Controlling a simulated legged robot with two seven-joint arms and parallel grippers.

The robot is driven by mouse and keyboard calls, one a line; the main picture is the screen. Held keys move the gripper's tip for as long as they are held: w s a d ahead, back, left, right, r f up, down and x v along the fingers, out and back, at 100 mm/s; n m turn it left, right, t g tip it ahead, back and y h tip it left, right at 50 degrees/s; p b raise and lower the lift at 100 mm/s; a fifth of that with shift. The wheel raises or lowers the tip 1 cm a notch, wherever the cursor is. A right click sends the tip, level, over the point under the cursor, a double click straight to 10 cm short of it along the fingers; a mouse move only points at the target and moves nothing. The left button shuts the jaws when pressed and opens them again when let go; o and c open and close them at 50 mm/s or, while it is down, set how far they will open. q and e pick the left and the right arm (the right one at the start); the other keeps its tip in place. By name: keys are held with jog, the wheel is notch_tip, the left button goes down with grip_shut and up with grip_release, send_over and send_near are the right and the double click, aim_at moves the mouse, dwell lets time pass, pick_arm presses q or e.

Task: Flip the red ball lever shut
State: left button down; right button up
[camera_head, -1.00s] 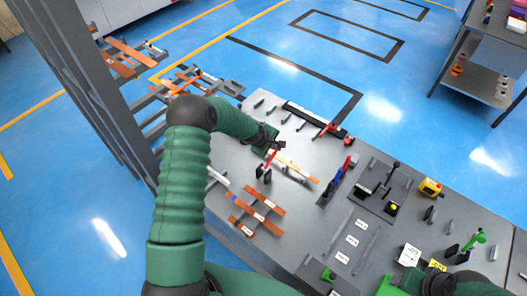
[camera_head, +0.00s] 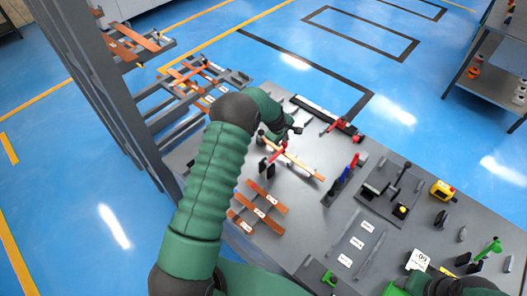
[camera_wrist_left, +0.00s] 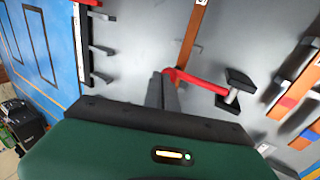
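The red lever (camera_head: 278,153) slants up from a small black base (camera_head: 265,167) on the grey bench. In the left wrist view the lever (camera_wrist_left: 203,82) runs from its black base (camera_wrist_left: 237,86) to the fingertips. My left gripper (camera_head: 296,130) is at the lever's upper end. In the wrist view its fingers (camera_wrist_left: 163,88) look closed together, with the lever's end beside their tips. Whether they grip or only touch it is unclear, and the ball end is not distinct. My right arm (camera_head: 465,285) enters at lower right, where its fingers cannot be made out.
A second red-handled clamp (camera_head: 334,126) is behind. A blue-and-red handled tool (camera_head: 345,175) and a yellow button box (camera_head: 441,190) are to the right.

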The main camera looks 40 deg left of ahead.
pick_arm(q)
jog(key=shift+s+d+f, duration=0.2)
jog(key=shift+d+f, duration=0.1)
jog(key=shift+f, duration=0.05)
pick_arm(e)
jog(key=shift+a, duration=0.1)
pick_arm(q)
jog(key=shift+r, duration=0.2)
jog(key=r+p, duration=0.2)
jog(key=r, duration=0.1)
jog(key=r+p, duration=0.1)
jog(key=shift+w+a+r, duration=0.2)
jog(key=shift+w+a, duration=0.15)
jog(key=shift+w, duration=0.05)
jog(key=shift+s+d+r+b, duration=0.1)
jog(key=shift+r+b, duration=0.6)
jog(key=shift+b, duration=0.1)
notch_tip(320, 180, up, 8)
jog(key=s+b, duration=0.1)
jog(key=shift+b, duration=0.3)
pick_arm(e)
jog(key=shift+w+f, duration=0.15)
jog(key=shift+f, duration=0.1)
pick_arm(q)
jog(key=shift+r, duration=0.15)
